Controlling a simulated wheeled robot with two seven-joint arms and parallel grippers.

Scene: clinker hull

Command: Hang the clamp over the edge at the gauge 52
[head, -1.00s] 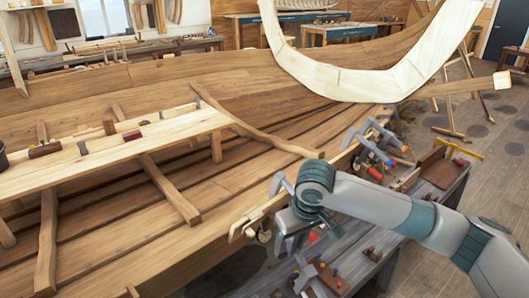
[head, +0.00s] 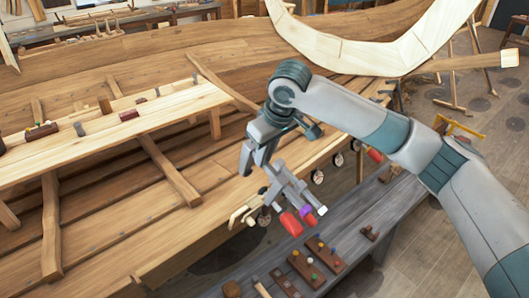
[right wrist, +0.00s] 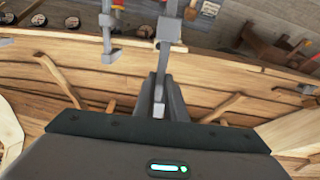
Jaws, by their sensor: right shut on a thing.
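My right gripper (head: 250,160) points down and is shut on a grey metal clamp (head: 283,180) with a red handle (head: 291,223) and a purple part. The clamp hangs tilted in the air in front of the plank edge. In the right wrist view the fingers (right wrist: 160,95) close on the grey metal of the clamp (right wrist: 170,30). My left gripper is not in view.
A grey bench (head: 355,235) with wooden blocks and tools stands below the hull edge. A pale curved timber (head: 400,55) rises behind my right arm. A plank (head: 110,130) with small tools lies across the hull at left. A red-handled item (head: 375,155) shows beyond the arm.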

